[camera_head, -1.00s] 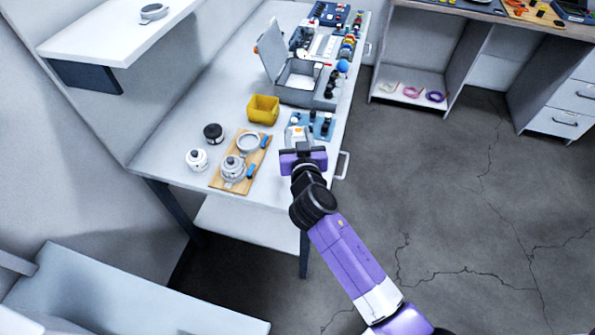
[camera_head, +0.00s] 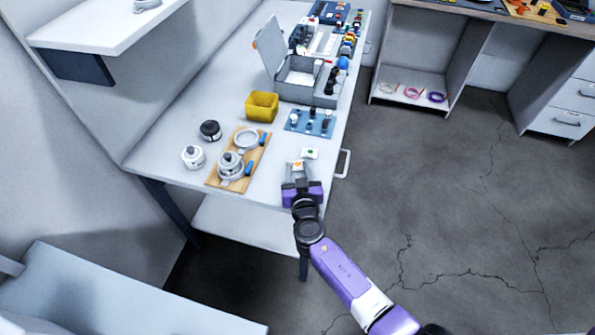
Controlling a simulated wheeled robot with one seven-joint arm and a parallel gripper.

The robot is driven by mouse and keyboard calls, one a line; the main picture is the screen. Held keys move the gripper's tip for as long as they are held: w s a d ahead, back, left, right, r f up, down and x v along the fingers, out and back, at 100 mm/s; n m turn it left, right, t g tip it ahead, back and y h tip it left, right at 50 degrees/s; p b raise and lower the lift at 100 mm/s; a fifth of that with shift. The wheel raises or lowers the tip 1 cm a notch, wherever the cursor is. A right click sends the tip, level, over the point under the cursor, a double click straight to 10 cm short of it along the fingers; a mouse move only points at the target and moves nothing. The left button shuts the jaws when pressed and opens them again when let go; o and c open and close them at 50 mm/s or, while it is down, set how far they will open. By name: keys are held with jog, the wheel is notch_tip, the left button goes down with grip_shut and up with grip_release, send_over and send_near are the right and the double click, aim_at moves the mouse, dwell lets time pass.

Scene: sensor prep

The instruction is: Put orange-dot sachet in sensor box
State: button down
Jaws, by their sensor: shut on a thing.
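The orange-dot sachet (camera_head: 296,166) is a small white packet with an orange dot. It is in the jaws of my gripper (camera_head: 296,178), which is shut on it, near the front right of the white table. The view from above does not show clearly how high it is held. The open grey box (camera_head: 297,92) with its lid raised stands farther back on the table and looks like the sensor box. A second white sachet with a green dot (camera_head: 310,153) lies just behind and right of my gripper.
A blue mat (camera_head: 322,124) with small parts lies between my gripper and the grey box. A yellow bin (camera_head: 262,106) stands left of it. A wooden board (camera_head: 215,181) with round housings is on the left. The table (camera_head: 273,181) is clear between board and gripper.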

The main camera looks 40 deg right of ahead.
jog(key=shift+f, duration=0.2)
jog(key=c, duration=0.9)
grip_release()
jog(key=shift+r, duration=0.1)
